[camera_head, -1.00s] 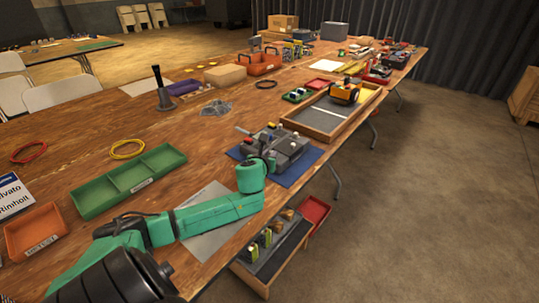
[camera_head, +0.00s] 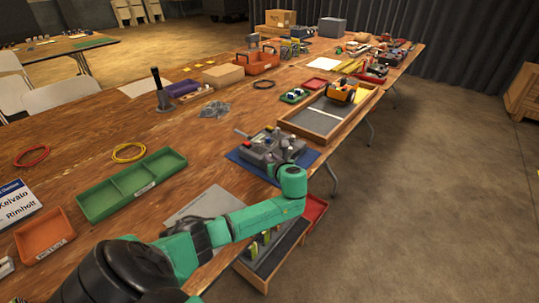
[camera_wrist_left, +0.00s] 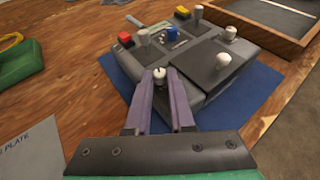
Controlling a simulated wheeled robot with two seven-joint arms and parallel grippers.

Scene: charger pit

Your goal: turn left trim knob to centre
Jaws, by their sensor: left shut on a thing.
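The grey control box (camera_head: 268,148) sits on a blue mat (camera_head: 307,158) near the table's front edge. In the head view my green wrist hides part of the box's near side. My right gripper is not in view.
A green divided tray (camera_head: 132,186) and an orange bin (camera_head: 43,236) stand to the left. A wooden tray with a grey floor (camera_head: 314,121) lies behind the box. A grey sheet (camera_head: 200,208) lies in front. A low crate (camera_head: 262,272) stands below the table edge.

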